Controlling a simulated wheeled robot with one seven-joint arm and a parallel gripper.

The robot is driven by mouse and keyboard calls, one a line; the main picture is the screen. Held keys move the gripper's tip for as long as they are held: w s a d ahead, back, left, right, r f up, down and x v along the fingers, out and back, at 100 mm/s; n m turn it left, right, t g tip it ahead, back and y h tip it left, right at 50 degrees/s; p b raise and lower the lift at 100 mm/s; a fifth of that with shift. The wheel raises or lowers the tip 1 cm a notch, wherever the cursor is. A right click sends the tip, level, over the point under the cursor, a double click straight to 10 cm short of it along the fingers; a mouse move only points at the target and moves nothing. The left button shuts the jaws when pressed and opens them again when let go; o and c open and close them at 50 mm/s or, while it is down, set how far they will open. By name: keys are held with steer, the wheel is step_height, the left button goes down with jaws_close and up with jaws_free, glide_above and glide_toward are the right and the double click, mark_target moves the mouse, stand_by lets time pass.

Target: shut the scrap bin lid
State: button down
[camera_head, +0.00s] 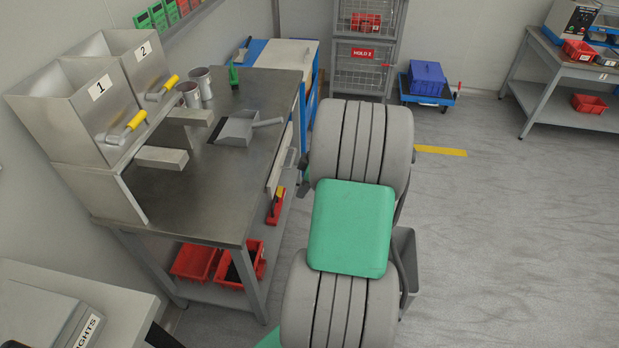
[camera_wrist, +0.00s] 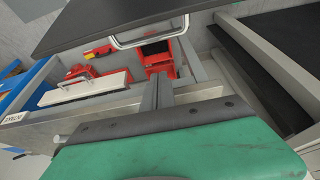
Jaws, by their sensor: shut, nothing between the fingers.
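My gripper (camera_wrist: 158,84) shows in the wrist view as two grey fingers together, with nothing between them, ahead of my green wrist cover. It points toward the side of the workbench and its lower shelf. In the head view my arm hides it. I cannot clearly pick out the scrap bin or its lid. A grey open-topped container (camera_head: 408,262) shows partly behind my arm in the head view, but I cannot tell whether it is the bin. A dark flat panel (camera_wrist: 110,20) with a silver bar handle (camera_wrist: 152,38) is above the fingers in the wrist view.
The steel workbench (camera_head: 190,200) carries hoppers 1 (camera_head: 82,105) and 2 (camera_head: 130,60), metal cups and a scoop (camera_head: 237,130). Red bins (camera_head: 195,262) sit on its lower shelf. A blue crate (camera_head: 427,78) stands on a cart behind.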

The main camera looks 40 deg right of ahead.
steer(key=f, duration=0.1)
steer(key=s+d+f+p, duration=0.1)
steer(key=s+f, duration=0.1)
steer(key=shift+s+d+f+p, duration=0.1)
steer(key=shift+s+d+p, duration=0.05)
steer(key=shift+d+p, duration=0.25)
